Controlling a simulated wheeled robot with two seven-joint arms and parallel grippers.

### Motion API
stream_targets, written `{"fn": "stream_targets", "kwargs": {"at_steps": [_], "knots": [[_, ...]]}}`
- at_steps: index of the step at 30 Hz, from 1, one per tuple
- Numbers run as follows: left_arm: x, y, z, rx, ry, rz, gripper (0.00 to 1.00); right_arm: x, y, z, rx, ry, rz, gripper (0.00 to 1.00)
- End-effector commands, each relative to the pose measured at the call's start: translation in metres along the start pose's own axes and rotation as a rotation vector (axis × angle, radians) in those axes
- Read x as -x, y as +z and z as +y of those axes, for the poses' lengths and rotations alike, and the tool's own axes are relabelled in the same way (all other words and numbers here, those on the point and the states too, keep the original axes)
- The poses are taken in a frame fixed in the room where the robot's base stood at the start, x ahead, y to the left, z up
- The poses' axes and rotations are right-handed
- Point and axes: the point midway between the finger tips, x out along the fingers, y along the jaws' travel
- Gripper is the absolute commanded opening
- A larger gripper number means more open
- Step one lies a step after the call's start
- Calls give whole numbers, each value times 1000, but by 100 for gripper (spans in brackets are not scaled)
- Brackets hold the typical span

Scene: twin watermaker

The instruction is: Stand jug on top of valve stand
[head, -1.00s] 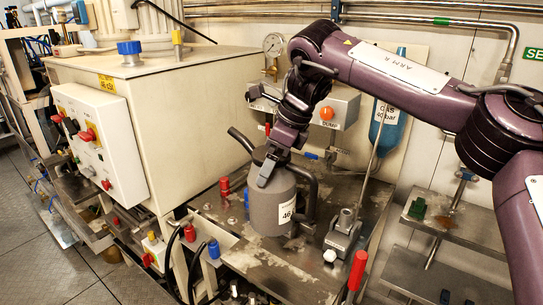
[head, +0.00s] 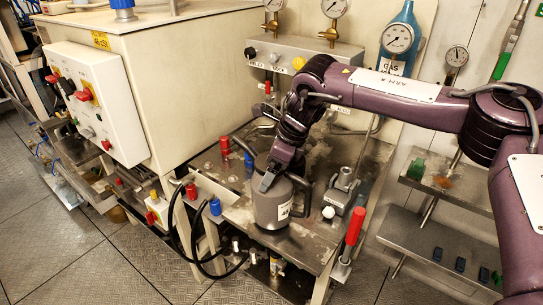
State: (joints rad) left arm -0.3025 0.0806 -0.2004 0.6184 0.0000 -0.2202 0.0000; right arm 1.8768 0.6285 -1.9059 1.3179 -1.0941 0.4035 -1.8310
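The grey jug (head: 270,209) has a white label and a dark handle on its right side. It is upright at the front part of the steel-topped stand (head: 321,240). I cannot tell whether its base touches the top. My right gripper (head: 267,181) comes down from above and is closed on the jug's upper part; its exact grip is partly hidden by the wrist. I take the steel-topped stand, with a metal valve (head: 340,187) to the right of the jug, as the valve stand. My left gripper is not in view.
A red-handled lever (head: 355,226) rises at the stand's front right. Red (head: 225,145) and blue (head: 248,160) fittings stand left of the jug. Black hoses (head: 178,230) loop below the front left. A grey shelf (head: 450,250) is at right. Open floor lies at front left.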

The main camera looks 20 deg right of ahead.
Motion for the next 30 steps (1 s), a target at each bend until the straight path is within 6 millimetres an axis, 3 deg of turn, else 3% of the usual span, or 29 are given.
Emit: {"fn": "stream_targets", "kwargs": {"at_steps": [9, 10, 20, 23, 30], "knots": [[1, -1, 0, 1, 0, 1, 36, -9, -2, 0, 2, -2, -6, 23], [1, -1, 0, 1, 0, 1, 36, -12, -5, 1, -1, 2, 2, 98], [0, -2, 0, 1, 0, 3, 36, -6, -4, 0, 0, -1, -1, 100], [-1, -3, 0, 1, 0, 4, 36, 7, -4, 0, 0, -2, -2, 100], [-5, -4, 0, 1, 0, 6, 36, 59, -3, 0, 1, -3, -5, 100]]}}
